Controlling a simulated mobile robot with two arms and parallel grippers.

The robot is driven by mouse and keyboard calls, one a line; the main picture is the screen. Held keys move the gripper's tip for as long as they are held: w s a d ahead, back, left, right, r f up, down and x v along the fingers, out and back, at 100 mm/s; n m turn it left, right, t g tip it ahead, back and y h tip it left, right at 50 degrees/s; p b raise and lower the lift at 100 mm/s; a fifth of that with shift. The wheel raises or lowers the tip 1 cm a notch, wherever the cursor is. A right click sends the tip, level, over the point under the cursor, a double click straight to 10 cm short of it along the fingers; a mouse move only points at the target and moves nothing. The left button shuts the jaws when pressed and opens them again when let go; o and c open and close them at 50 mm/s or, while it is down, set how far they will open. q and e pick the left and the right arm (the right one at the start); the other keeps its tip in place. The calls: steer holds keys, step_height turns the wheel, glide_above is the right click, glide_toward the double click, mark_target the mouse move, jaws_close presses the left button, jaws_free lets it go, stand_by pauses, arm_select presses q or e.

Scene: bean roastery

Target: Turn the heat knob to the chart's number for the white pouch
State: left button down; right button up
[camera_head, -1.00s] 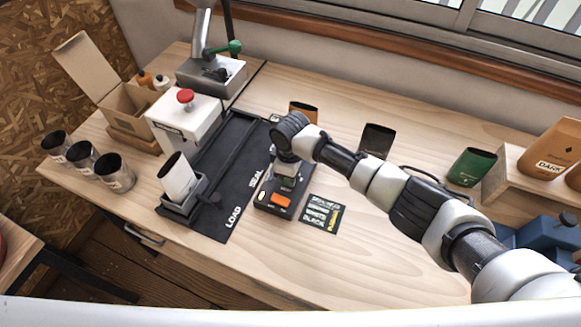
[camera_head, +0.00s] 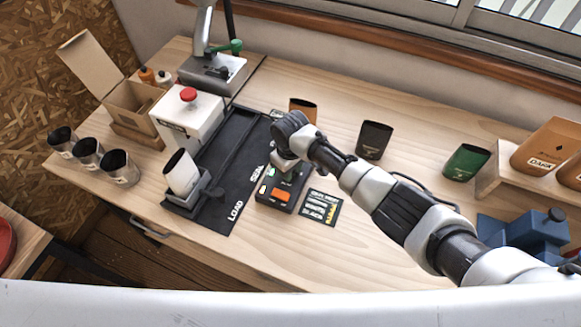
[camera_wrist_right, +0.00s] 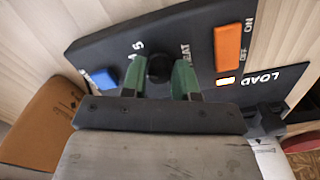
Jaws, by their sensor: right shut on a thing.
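The black control box (camera_head: 277,200) sits on the table, with an orange ON/OFF switch (camera_wrist_right: 228,47) and a blue button (camera_wrist_right: 102,78). Its round black heat knob (camera_wrist_right: 159,68) is between the green fingertips of my right gripper (camera_wrist_right: 160,80), which is shut on it. In the head view my right gripper (camera_head: 288,168) hides the knob. The knob's setting cannot be read. The dark chart card (camera_head: 322,207) lies right of the box; its small text is not legible. My left gripper is not in view.
A white machine with a red button (camera_head: 188,94) stands behind the holder. Several metal cups (camera_head: 118,166) are at the left. Kraft (camera_head: 303,108), black (camera_head: 374,139) and green (camera_head: 466,162) pouches stand along the back. The table right of the chart is clear under my arm.

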steer(key=o, duration=0.9)
step_height(320, 180, up, 11)
steer(key=b, duration=0.1)
steer(key=shift+f, duration=0.15)
stand_by(0.4)
